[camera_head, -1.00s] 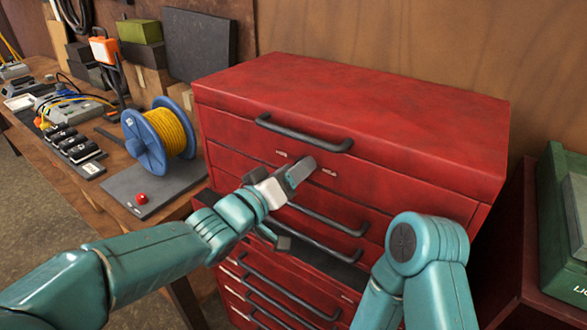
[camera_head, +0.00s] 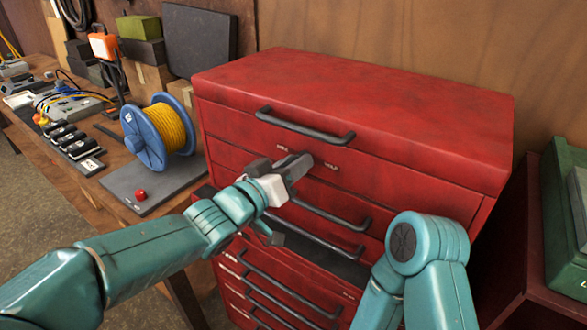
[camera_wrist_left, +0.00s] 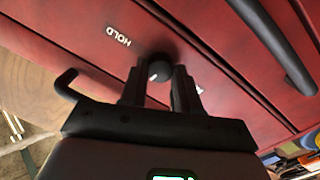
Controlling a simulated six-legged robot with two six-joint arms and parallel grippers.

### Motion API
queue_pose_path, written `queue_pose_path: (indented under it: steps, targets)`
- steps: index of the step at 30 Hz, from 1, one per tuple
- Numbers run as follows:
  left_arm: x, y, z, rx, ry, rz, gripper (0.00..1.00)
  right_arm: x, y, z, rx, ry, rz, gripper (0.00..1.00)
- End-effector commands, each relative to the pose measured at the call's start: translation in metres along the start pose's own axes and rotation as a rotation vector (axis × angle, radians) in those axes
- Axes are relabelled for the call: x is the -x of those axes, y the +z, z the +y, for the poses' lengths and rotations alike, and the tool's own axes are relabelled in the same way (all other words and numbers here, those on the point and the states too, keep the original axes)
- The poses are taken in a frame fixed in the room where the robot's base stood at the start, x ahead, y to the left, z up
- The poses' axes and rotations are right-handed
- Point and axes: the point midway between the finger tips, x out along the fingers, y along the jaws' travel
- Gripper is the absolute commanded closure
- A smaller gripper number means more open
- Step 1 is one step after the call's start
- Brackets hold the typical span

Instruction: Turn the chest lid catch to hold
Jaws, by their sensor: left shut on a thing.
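The red chest (camera_head: 350,95) stands against the wooden wall with its lid down. On its upper front, the lid catch is a small dark round knob (camera_wrist_left: 158,68) with a pale mark, seen in the left wrist view. My left gripper (camera_head: 291,163) is at this front, its two fingers (camera_wrist_left: 159,88) closed on the knob's sides. A HOLD label (camera_wrist_left: 117,36) reads clearly on one side of the knob. A second label is mostly hidden behind a finger. In the head view the gripper covers the knob. My right arm shows, but its gripper is out of view.
A dark bar handle (camera_head: 304,128) is above the catch, and drawer handles (camera_head: 330,214) are below. A workbench at left holds a blue reel of yellow cable (camera_head: 160,132) and a plate with a red button (camera_head: 141,195). A green case (camera_head: 565,225) is at right.

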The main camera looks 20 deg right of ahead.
Motion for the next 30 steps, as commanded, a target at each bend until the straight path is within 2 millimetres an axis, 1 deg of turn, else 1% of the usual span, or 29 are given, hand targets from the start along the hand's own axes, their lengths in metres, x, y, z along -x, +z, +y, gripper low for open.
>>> queue_pose_path:
  steps: [1,30]
  targets:
    - [0.0,0.002,-0.001,-0.043,-0.001,-0.001,0.99,-0.005,0.0,0.002,0.0,0.0,0.0,0.59]
    - [0.0,0.002,0.002,-0.959,-0.038,-0.048,0.99,-0.051,-0.001,0.018,0.0,0.0,0.0,0.59]
